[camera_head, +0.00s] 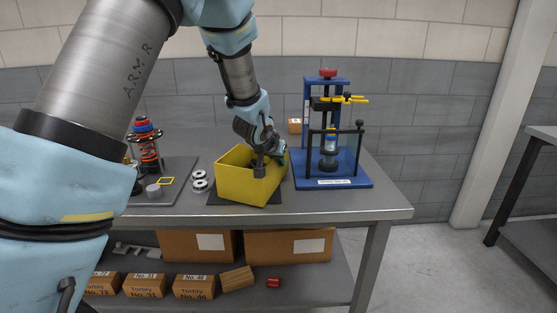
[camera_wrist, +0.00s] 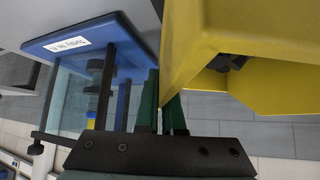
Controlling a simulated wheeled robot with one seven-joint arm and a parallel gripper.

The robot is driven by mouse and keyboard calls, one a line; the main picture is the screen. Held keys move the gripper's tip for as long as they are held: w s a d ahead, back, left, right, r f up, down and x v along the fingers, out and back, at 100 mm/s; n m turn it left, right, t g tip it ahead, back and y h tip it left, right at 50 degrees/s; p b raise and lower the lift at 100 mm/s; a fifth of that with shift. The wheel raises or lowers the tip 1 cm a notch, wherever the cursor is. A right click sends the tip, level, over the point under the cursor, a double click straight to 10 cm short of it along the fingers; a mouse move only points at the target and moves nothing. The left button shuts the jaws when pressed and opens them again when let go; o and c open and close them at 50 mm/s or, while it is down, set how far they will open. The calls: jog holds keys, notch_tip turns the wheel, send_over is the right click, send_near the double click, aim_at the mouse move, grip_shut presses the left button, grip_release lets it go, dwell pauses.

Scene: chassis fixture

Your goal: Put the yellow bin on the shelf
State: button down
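The yellow bin (camera_head: 236,184) is an open-topped box over a dark mat on the grey workbench. I cannot tell whether it touches the mat or hangs just above it. My gripper (camera_head: 262,166) is at the bin's right side. In the wrist view, the fingers of my gripper (camera_wrist: 162,105) are close together with the wall of the yellow bin (camera_wrist: 190,45) between them. A dark part shows inside the bin. A lower shelf (camera_head: 318,285) runs under the workbench and bears cardboard boxes. Another grey unit with a lower shelf (camera_head: 535,240) stands at the far right, partly cut off.
A blue fixture (camera_head: 362,181) stands close right of the bin; it also fills the left of the wrist view (camera_wrist: 105,40). Metal rings (camera_head: 200,180) and a tray with a red-topped damper (camera_head: 148,150) lie left. The bench's right end is clear.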

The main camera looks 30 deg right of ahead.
dwell(0.3)
jog(key=c, duration=1.4)
grip_release()
jog(key=shift+f, duration=0.1)
jog(key=shift+c, duration=0.2)
jog(key=o, duration=0.4)
jog(key=shift+a+r, duration=0.1)
jog(key=shift+r, duration=0.1)
jog(key=b+v, duration=0.2)
jog(key=v, duration=0.9)
jog(key=shift+s+a+r, duration=0.15)
jog(key=shift+a+r, duration=0.1)
jog(key=shift+r, duration=0.05)
